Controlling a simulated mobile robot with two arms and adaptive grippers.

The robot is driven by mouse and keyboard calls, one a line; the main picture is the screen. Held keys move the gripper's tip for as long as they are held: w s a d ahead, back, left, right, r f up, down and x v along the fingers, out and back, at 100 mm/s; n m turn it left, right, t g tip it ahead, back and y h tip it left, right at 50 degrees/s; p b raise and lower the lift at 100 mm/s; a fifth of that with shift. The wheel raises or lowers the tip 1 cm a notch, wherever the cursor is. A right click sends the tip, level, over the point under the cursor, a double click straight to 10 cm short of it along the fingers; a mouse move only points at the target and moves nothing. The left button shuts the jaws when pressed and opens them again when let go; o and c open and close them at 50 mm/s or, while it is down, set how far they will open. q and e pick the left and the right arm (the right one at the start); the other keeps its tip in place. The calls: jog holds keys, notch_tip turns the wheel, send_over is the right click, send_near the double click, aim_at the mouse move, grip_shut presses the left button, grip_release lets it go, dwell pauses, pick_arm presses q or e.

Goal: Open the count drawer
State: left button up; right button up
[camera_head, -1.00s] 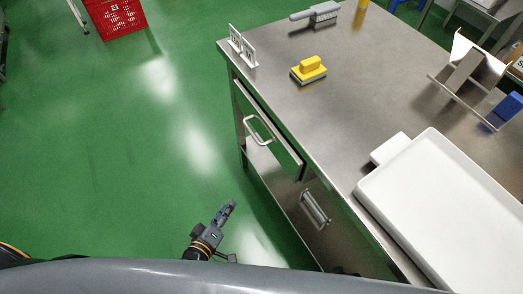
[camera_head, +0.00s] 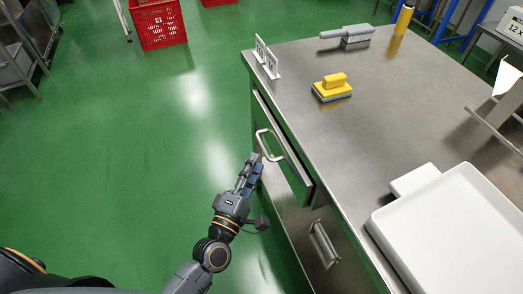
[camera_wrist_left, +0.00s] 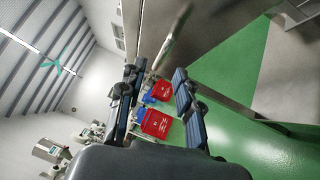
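No label tells me which is the count drawer. The upper drawer looks closed. My left gripper (camera_head: 249,172) is beside the upper handle, slightly below it in the head view. In the left wrist view its fingers (camera_wrist_left: 156,100) are spread with nothing between them, and a blurred pale bar, probably the handle (camera_wrist_left: 172,37), shows beyond them. My right gripper is not in view.
A red crate (camera_head: 158,24) stands on the green floor, which is clear left of the bench.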

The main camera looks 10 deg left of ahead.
pick_arm(q)
jog(key=x, duration=0.5)
grip_shut()
